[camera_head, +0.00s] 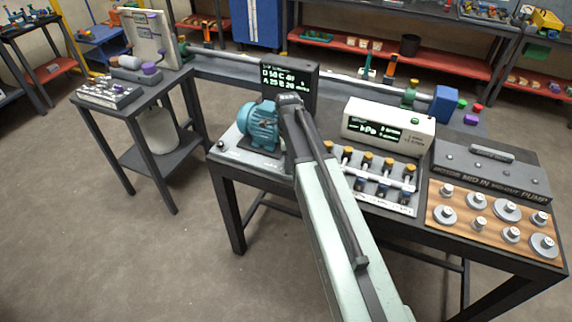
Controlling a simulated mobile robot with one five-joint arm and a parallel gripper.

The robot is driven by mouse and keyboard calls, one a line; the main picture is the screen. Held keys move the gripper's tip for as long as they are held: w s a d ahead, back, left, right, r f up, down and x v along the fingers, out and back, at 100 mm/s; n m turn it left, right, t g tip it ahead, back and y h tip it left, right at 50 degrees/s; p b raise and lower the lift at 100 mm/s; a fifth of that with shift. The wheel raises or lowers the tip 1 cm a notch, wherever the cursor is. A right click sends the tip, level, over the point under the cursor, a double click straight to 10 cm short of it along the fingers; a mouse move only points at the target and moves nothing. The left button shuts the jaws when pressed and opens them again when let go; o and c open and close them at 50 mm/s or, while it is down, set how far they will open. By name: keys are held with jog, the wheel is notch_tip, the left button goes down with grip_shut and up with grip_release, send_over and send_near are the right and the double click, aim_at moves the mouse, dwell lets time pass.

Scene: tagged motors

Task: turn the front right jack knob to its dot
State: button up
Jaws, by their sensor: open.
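A teal motor (259,126) sits on a pale base plate (236,154) at the left end of the main bench. A small dark knob (221,144) shows at the plate's left front corner. The plate's front right corner is behind my arm, so the front right jack knob and its dot are hidden. My arm reaches up from the bottom of the picture and its dark upper end is just right of the motor. My gripper is hidden behind the arm, and I cannot see its fingers.
A black display (290,78) stands behind the motor. Right of my arm are a valve manifold (380,181), a white gauge box (388,127) and a wooden board (493,222) with several metal weights. A side table (150,104) stands left, with open floor between.

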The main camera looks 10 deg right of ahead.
jog(key=shift+r, duration=0.1)
grip_shut()
jog(key=shift+a, duration=0.35)
jog(key=shift+d, duration=0.3)
